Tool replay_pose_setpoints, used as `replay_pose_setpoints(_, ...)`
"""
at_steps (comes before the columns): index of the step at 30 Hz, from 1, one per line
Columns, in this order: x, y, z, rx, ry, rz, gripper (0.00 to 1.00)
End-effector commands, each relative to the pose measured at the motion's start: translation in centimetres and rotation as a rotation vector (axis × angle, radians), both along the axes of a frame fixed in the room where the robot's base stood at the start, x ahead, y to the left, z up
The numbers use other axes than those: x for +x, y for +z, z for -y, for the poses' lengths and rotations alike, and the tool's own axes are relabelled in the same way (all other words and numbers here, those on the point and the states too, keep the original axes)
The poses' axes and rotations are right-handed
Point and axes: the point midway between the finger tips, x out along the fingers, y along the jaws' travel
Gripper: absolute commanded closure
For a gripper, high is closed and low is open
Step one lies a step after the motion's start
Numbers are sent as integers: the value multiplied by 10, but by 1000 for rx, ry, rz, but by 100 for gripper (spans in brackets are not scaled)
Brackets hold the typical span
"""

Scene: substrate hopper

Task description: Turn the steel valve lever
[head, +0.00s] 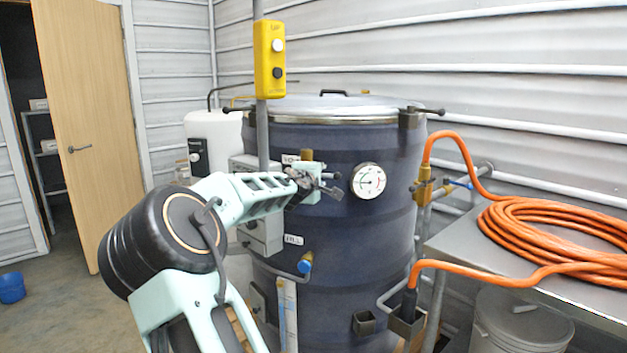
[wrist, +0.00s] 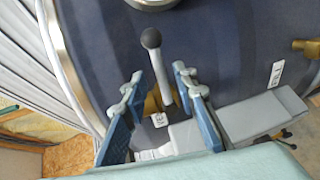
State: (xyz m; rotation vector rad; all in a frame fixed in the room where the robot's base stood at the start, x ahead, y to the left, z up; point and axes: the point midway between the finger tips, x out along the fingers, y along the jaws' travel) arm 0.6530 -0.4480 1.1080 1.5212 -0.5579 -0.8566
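The steel valve lever (wrist: 163,76) shows in the wrist view as a grey rod with a dark ball knob, rising from a brass fitting against the dark blue tank (wrist: 220,50). My gripper (wrist: 157,86) is open. Its two blue-grey fingers stand on either side of the lever's lower part, with visible gaps, the right finger nearer. In the head view my gripper (head: 328,189) is in front of the tank (head: 345,235), left of the round gauge (head: 368,180). A brass fitting (head: 306,156) shows just above it. The lever cannot be made out clearly there.
A yellow control box (head: 270,60) on a post stands behind my arm. Grey boxes (head: 262,222) are beside the tank. A blue-handled valve (head: 305,262) sits lower down. At right, an orange hose (head: 545,236) lies coiled on a steel table (head: 470,255).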

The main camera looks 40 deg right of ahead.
Motion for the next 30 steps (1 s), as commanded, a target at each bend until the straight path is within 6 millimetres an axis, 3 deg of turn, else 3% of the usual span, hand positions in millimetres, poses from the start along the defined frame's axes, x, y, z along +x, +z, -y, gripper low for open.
replay_pose_setpoints(16,-42,13,-55,0,3,0,74)
replay_pose_setpoints(30,-53,17,-67,0,0,0,74)
